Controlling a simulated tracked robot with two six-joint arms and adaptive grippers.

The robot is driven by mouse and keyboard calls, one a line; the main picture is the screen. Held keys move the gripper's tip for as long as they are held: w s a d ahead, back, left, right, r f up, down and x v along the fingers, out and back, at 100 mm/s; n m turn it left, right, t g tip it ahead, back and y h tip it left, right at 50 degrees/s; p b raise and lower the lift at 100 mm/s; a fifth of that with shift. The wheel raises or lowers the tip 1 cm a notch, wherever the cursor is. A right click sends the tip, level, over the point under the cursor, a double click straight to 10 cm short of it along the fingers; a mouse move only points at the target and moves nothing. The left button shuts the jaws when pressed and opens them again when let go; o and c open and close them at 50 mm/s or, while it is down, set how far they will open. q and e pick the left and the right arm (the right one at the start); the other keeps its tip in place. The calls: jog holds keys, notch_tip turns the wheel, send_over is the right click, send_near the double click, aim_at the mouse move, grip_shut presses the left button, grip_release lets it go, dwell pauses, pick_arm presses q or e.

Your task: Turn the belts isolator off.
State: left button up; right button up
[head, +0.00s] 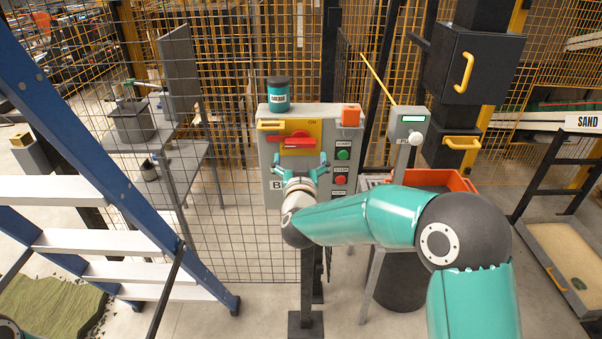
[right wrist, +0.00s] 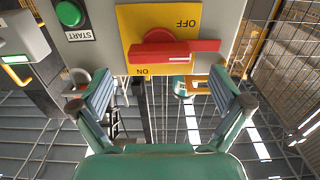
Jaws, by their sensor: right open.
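The isolator is a red handle (head: 293,141) on a yellow plate (head: 316,130) on the front of a grey control box (head: 269,160). The handle lies level, its long end toward the left in the head view. The right wrist view is upside down: there the handle (right wrist: 178,51) lies between the OFF and ON marks of the plate (right wrist: 130,20). My right gripper (head: 299,163) is open and empty, just below and in front of the handle. In the right wrist view its fingers (right wrist: 161,85) are spread and apart from the handle. My left gripper is out of view.
A green START button (head: 343,154) and red STOP button (head: 341,180) sit right of the plate. Mesh fencing stands behind, a blue ladder (head: 110,180) left.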

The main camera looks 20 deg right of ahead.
jog(key=v, duration=0.6)
